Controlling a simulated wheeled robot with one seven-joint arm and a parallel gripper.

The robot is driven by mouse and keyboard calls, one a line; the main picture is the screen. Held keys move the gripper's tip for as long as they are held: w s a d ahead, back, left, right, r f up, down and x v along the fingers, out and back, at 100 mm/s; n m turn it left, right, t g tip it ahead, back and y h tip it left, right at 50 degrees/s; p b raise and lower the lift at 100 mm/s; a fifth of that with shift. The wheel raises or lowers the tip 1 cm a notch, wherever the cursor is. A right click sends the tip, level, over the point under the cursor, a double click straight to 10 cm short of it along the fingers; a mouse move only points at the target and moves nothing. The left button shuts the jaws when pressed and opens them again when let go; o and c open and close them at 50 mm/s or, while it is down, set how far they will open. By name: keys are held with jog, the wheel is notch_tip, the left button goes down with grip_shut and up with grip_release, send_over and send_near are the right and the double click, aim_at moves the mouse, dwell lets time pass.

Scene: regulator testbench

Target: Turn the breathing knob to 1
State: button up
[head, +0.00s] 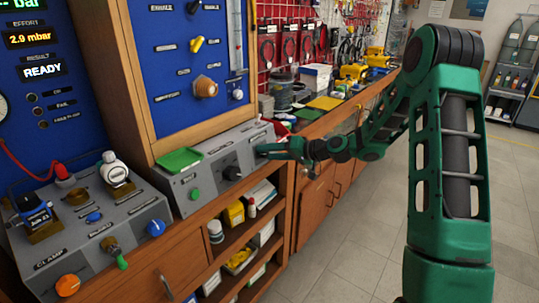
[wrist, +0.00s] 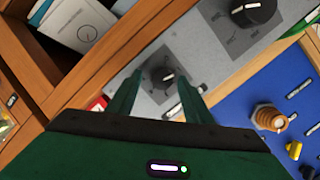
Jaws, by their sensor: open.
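My gripper (head: 268,150) is open at the right end of the grey control box (head: 210,187). In the head view this knob is hidden behind the gripper. A second black knob (head: 232,173) sits left of it on the same panel and also shows in the wrist view (wrist: 255,12). The labels are too small to read, so I cannot tell which is the breathing knob.
A green tray (head: 180,160) lies on top of the box, with a green button (head: 195,194) on its front. A blue panel (head: 192,60) with knobs rises behind. Open shelves (head: 235,257) are below. Another grey console (head: 95,240) stands left.

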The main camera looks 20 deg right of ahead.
jog(key=v, duration=1)
jog(key=shift+s+d, duration=0.2)
jog(key=shift+d, duration=0.05)
